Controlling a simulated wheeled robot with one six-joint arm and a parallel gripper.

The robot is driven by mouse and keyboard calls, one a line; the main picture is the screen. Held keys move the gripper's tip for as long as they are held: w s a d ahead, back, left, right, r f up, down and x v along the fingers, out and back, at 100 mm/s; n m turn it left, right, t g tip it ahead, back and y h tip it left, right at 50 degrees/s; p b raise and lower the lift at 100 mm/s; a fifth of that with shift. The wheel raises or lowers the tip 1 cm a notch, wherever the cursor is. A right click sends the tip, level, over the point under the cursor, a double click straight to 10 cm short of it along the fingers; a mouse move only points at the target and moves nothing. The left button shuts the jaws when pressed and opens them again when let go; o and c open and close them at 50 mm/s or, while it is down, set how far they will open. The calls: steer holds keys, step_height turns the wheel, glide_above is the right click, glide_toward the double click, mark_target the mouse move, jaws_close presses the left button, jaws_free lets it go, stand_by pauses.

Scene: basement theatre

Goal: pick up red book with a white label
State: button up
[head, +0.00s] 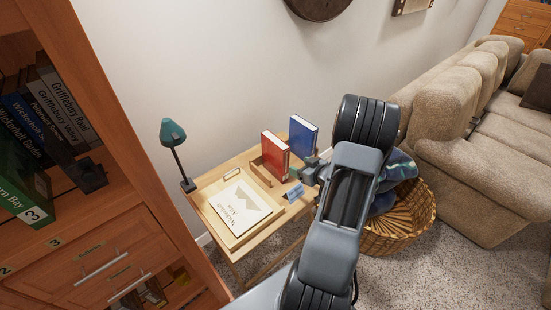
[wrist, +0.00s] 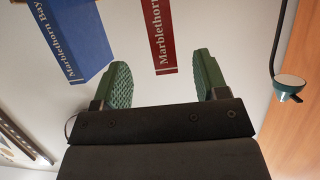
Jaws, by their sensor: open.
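The red book (head: 275,157) stands upright on the small wooden table, left of and nearer than the blue book (head: 303,138). In the wrist view the red book (wrist: 160,34) shows its spine with white lettering, and its upper part is cut off by the frame. No separate white label can be made out. My gripper (head: 302,172) is just right of the red book in the head view. In the wrist view my gripper (wrist: 163,78) is open and empty, its green pads apart, with the red book ahead of the gap and not between the pads.
The blue book (wrist: 75,40) is left of the red one in the wrist view. The table (head: 237,250) also holds a teal lamp (head: 173,133), a tray with a cream booklet (head: 240,205) and a small wooden holder (head: 261,172). A wicker basket (head: 395,240) stands to the right.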

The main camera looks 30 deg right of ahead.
mark_target(286, 160)
steer(key=x, duration=1.1)
steer(key=shift+w, duration=0.1)
jaws_close()
stand_by(0.5)
steer(key=shift+d+r, duration=0.1)
